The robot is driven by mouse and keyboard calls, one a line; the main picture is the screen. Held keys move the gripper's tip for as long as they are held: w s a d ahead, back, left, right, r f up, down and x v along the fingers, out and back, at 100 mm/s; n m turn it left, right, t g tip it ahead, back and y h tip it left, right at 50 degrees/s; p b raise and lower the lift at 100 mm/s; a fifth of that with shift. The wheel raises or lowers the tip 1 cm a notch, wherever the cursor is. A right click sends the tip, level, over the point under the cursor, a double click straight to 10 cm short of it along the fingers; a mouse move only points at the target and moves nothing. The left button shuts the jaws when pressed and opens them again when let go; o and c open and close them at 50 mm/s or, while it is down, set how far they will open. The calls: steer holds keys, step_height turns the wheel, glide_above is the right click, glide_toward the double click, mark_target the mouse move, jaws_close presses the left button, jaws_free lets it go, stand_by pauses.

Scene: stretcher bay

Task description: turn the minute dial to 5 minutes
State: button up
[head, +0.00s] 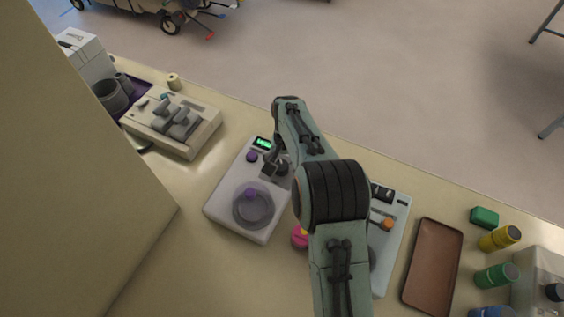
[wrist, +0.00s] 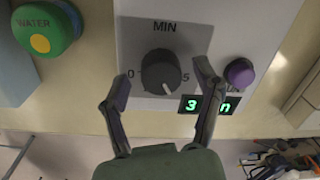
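The minute dial (wrist: 161,72) is a dark round knob under the label "MIN" in the wrist view, with 0 at its left and 5 at its right. Its pale pointer mark faces down and slightly right in that picture. A green display (wrist: 209,105) beside it shows a 3 and an "n"; a finger hides the middle. My gripper (wrist: 162,84) is open, one finger on each side of the dial, with gaps visible. In the head view my gripper (head: 272,168) is over the light grey machine (head: 226,205), partly hiding the dial; its display (head: 263,142) glows green.
A purple knob (wrist: 239,72) sits close to my right finger. A green "WATER" canister (wrist: 45,30) stands at the wrist view's upper left. In the head view, a round clear lid (head: 253,220) is on the machine, a lever device (head: 195,135) stands left, and a brown tray (head: 434,265) right.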

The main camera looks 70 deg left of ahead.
steer(key=shift+r, duration=0.1)
step_height(320, 180, up, 12)
steer(key=shift+w, duration=0.25)
steer(key=m, duration=0.9)
glide_above(282, 166)
step_height(282, 166, down, 6)
steer(key=shift+r, duration=0.15)
step_height(282, 166, down, 7)
steer(key=shift+a+r, duration=0.1)
